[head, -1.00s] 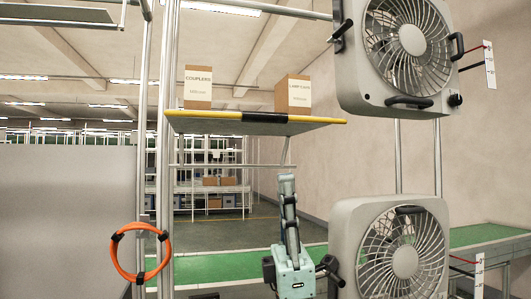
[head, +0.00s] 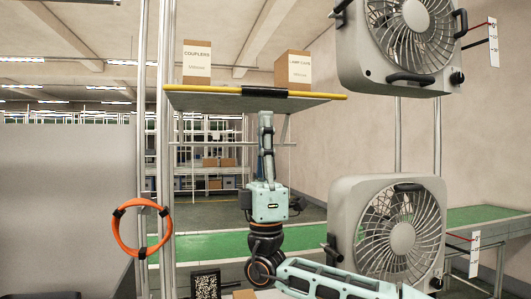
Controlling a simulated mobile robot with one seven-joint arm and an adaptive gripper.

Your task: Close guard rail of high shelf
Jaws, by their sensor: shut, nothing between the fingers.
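The high shelf (head: 215,103) is a flat board near the top middle of the head view. Its guard rail (head: 200,90) is a yellow bar with a black grip section (head: 250,91), lying low along the shelf's front edge. My gripper (head: 266,114) points upward with its fingers together and empty. Its tips are just below the shelf edge in the picture, a little right of the black grip's middle. I cannot tell whether the tips touch the shelf or how far in depth they are from the rail.
Two cartons, COUPLERS (head: 197,65) and LAMP CAPS (head: 293,70), stand on the shelf. An upper fan (head: 400,50) and a lower fan (head: 388,230) are close on the right. An orange hoop (head: 118,226) hangs by the left post. A green conveyor (head: 210,246) runs behind.

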